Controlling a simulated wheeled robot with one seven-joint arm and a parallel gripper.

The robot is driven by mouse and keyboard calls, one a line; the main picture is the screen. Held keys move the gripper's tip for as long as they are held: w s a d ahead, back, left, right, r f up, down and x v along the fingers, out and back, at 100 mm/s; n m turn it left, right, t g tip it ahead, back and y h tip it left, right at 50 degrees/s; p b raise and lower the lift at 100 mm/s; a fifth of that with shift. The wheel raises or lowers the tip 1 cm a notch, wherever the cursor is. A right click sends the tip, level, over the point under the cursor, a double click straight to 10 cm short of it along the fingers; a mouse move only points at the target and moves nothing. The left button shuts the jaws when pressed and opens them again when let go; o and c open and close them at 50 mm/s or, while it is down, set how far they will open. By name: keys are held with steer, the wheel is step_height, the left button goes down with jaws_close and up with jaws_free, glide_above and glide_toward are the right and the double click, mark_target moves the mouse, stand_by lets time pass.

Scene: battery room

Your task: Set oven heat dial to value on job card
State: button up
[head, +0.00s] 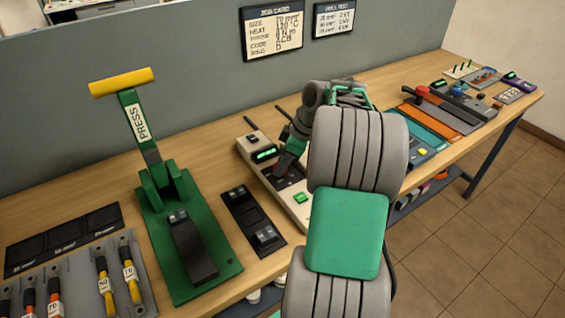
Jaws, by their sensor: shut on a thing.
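The job card (274,30) hangs on the grey partition at the back; its heat line seems to read 120 °C. The oven unit (301,218) is a pale, long box on the bench, with a green-lit display (264,155) too small to read and a green button (300,197) near its front. My gripper (285,172) points down at the dark panel between display and button. It is shut on what seems to be the heat dial, which the fingers hide. The dial's pointer and marks cannot be seen. My arm covers the unit's right side.
A green press (188,237) with a yellow-handled lever stands to the left. A dark tray (252,221) with small metal parts lies between it and the oven. Cable rack (140,285) is front left; several panels (435,115) fill the bench's right end.

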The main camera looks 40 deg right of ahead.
jaws_close()
